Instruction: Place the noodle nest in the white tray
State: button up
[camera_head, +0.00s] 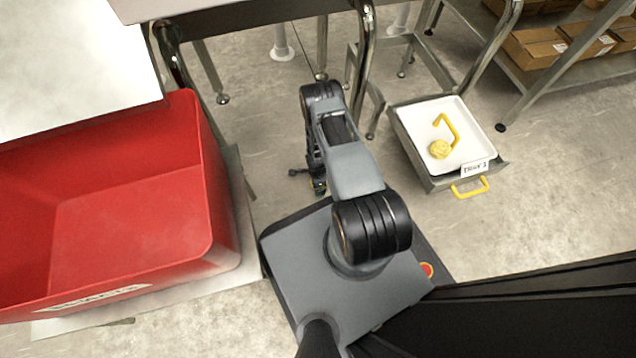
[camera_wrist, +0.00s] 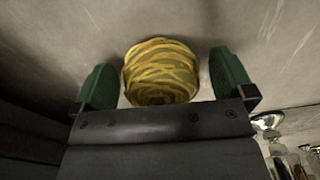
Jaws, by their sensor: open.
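The noodle nest (camera_wrist: 160,72), a round yellow coil, lies between the two green fingers of my gripper (camera_wrist: 164,68) in the wrist view. The gripper is open, with a gap on each side of the nest. The grey surface behind looks like the floor. In the head view my gripper (camera_head: 318,186) is low beside my base, mostly hidden by my arm; only a little yellow-green shows there. The white tray (camera_head: 405,116) sits at the right in a grey pulled-out drawer. It holds a round yellow lump (camera_head: 440,149) and a yellow hook-shaped piece (camera_head: 447,125).
The drawer (camera_head: 430,183) has a yellow handle (camera_head: 470,187) and a label (camera_head: 475,169). A large red bin (camera_head: 130,220) stands at the left. Metal legs (camera_head: 360,60) stand behind my arm. A shelf with cardboard boxes (camera_head: 545,45) is at upper right. Open floor lies between arm and drawer.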

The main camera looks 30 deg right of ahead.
jog(key=c, duration=1)
